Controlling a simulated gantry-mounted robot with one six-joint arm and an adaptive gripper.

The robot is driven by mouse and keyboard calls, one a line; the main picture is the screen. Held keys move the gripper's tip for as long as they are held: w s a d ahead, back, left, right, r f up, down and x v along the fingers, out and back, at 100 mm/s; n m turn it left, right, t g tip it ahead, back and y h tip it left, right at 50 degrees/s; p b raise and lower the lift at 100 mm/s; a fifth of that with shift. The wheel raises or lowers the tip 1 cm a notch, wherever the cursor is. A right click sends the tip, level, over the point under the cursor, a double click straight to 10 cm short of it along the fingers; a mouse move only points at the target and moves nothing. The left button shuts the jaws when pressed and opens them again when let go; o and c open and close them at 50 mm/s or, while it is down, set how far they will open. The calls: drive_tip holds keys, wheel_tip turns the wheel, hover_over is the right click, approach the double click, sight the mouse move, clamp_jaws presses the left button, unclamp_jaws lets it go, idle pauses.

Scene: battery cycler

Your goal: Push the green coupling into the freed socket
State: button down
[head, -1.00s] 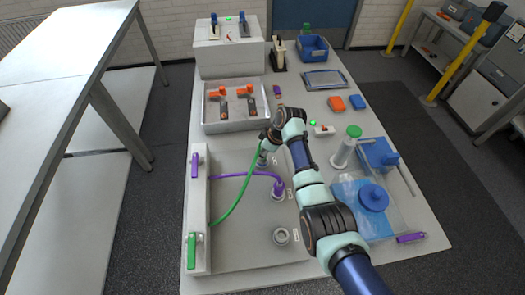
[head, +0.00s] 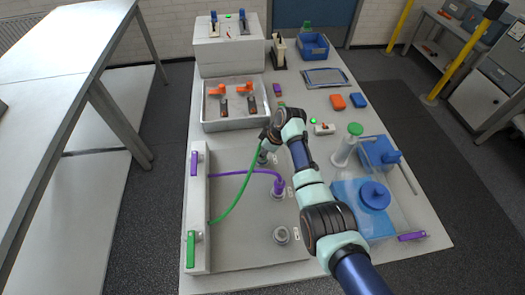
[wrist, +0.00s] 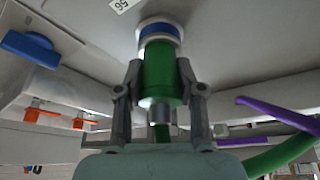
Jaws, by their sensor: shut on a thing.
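My gripper (wrist: 160,95) is shut on the green coupling (wrist: 160,70), with one finger on each side of it. In the wrist view, the coupling's far end meets a blue band and a pale ring, the socket (wrist: 158,26), on the grey panel. They look in line and touching, but I cannot tell how deep the coupling sits. In the head view, my gripper (head: 266,138) is over the farthest socket (head: 263,157), which it partly hides. The green hose (head: 236,194) curves from my gripper to the left rail.
A purple coupling (head: 279,187) with its purple hose (head: 232,174) sits in the middle socket. The near socket (head: 281,235) is empty. A grey tray (head: 207,125) with orange-handled tools lies behind my gripper. A blue-lidded container (head: 362,205) stands right of my arm.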

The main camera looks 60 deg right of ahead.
drive_tip(key=c, duration=0.6)
unclamp_jaws()
drive_tip(key=shift+c, duration=0.2)
drive_tip(key=shift+o, duration=0.4)
drive_tip(key=o, duration=0.3)
drive_tip(key=v, duration=1.2)
